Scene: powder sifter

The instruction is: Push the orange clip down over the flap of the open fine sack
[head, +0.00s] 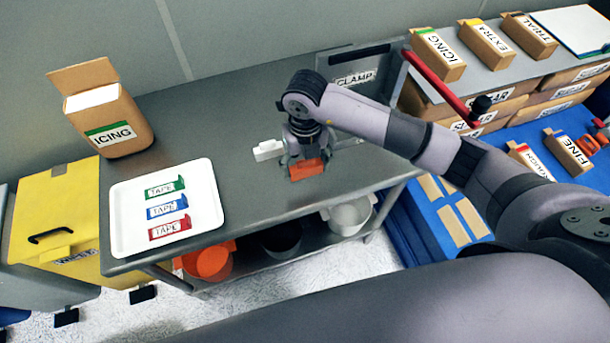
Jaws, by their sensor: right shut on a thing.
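My right gripper (304,152) hangs over the grey table, shut on an orange block-like piece (308,169) that looks like the orange clip. The gripper hides the upper part of this piece, and I cannot tell whether it touches the table. The brown sack labelled FINE (568,152) is at the far right on the blue surface, well apart from the gripper. Its flap is too small to make out. My left gripper is not in view.
A white tray (122,236) with green, blue and red TAPE pieces lies on the table (255,202). An open ICING sack (125,138) stands behind it. A CLAMP-labelled panel (388,72) and red bar (437,76) are behind my right arm. Orange items (588,145) lie near the FINE sack.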

